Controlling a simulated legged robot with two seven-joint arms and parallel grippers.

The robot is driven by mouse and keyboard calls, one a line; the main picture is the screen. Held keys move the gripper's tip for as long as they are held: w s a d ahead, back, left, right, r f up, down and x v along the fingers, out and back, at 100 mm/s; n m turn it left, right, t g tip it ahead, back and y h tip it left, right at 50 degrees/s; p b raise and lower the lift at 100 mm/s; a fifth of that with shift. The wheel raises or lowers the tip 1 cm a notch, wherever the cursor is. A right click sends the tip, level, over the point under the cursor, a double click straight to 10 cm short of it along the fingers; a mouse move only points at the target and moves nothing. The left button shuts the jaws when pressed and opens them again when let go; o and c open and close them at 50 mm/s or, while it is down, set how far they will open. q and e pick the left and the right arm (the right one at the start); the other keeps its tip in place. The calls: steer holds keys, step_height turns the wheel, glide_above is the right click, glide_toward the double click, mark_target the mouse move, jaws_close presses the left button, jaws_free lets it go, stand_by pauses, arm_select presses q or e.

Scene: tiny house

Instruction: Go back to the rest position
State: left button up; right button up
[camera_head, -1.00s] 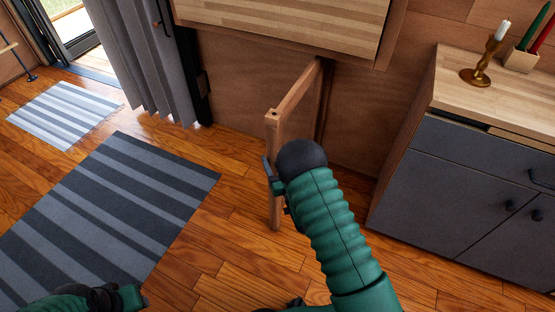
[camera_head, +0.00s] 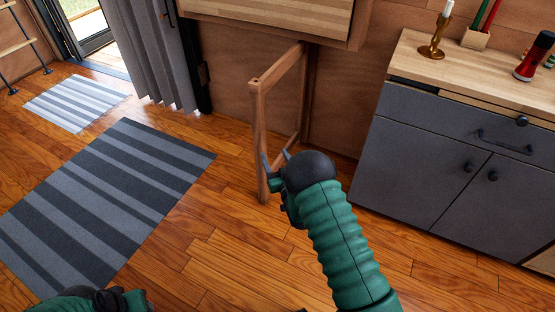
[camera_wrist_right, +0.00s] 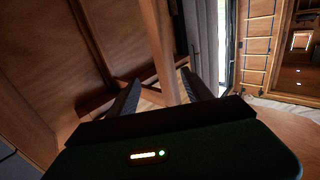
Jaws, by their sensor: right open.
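My right gripper (camera_head: 276,158) is open, its two fingers spread, in the middle of the head view. It is close to the front post of a wooden folding leg frame (camera_head: 258,125). In the right wrist view, the open fingers (camera_wrist_right: 160,78) point at a wooden post (camera_wrist_right: 161,50), which shows between them. Nothing is visibly held, and I cannot tell whether the fingers touch the post. My left gripper (camera_head: 132,301) is low at the bottom left edge, partly cut off. Its jaws cannot be made out.
A wall-mounted wooden tabletop (camera_head: 270,12) is above the leg frame. A grey cabinet (camera_head: 420,160) at right bears a candlestick (camera_head: 437,38) and a red flashlight (camera_head: 534,57). A striped rug (camera_head: 105,200) lies on the open floor at left; a grey curtain (camera_head: 160,60) hangs behind.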

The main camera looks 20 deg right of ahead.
steer(key=shift+w+f, duration=0.1)
stand_by(0.3)
steer(key=s+a+r+g+y, duration=0.1)
steer(key=s+a+g, duration=0.3)
steer(key=s, duration=0.7)
steer(key=s+a+r+n+g, duration=0.1)
steer(key=s+a+r+g, duration=0.1)
steer(key=s+g, duration=0.6)
steer(key=s+a+r+g+y, duration=0.1)
steer(key=s+a+g, duration=0.25)
steer(key=s, duration=0.95)
steer(key=w+p+v, duration=0.3)
steer(key=p+v, duration=1.5)
steer(key=w+r+p+v, duration=0.1)
steer(key=w+p+v, duration=0.3)
steer(key=p+v, duration=1.4)
steer(key=shift+w+d+r+p, duration=0.2)
steer(key=shift+r+p, duration=0.3)
steer(key=shift+p, duration=0.3)
steer(key=shift+c, duration=0.2)
